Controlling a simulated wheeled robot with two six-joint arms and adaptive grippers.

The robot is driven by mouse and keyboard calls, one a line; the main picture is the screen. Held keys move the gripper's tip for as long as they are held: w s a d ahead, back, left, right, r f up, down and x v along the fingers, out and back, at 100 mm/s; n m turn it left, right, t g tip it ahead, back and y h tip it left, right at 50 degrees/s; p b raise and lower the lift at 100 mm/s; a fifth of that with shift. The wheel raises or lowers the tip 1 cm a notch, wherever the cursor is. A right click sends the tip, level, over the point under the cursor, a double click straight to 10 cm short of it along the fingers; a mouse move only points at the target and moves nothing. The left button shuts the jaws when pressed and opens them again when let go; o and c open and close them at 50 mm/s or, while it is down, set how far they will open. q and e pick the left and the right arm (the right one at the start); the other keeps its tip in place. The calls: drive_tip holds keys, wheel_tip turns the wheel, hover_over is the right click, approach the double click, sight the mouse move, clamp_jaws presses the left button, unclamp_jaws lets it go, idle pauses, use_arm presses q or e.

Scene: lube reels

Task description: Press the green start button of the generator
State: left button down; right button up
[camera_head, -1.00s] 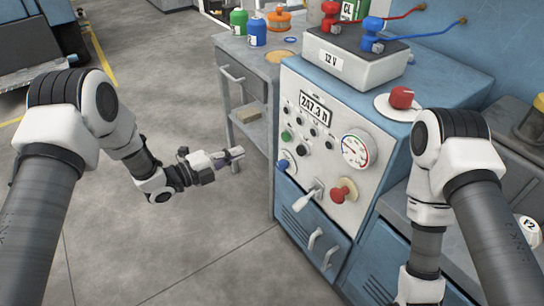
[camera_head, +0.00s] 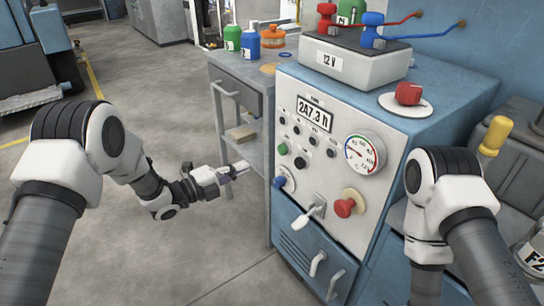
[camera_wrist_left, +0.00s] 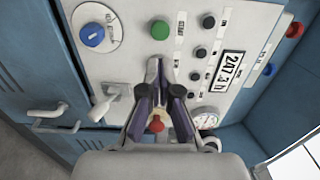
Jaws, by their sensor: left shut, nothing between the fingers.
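The generator's grey front panel (camera_head: 318,165) carries the round green button (camera_head: 282,149) near its left edge, below the "247.3 h" display (camera_head: 314,113). In the left wrist view the green button (camera_wrist_left: 160,29) lies above the fingertips. My left gripper (camera_head: 244,168) is left of the panel, apart from the green button in the head view. Its fingers (camera_wrist_left: 157,62) are shut with nothing between the tips. Of my right arm, only upper links show; its gripper is out of view.
Black buttons (camera_head: 300,162), a blue knob (camera_head: 279,182), a lever (camera_head: 316,212) and a red mushroom button (camera_head: 346,207) share the panel. A 12 V battery (camera_head: 345,62) and a red switch (camera_head: 408,94) are on top. A grey workbench (camera_head: 235,82) stands behind my left gripper.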

sight(280, 151)
use_arm(q)
drive_tip(key=b+x, duration=0.2)
drive_tip(key=x, duration=0.8)
drive_tip(key=shift+w+d+f, duration=0.1)
drive_tip(key=shift+w+d, duration=0.05)
drive_tip(key=shift+d, duration=0.05)
use_arm(e)
wheel_tip(280, 151, down, 3)
drive_tip(key=shift+r, duration=0.15)
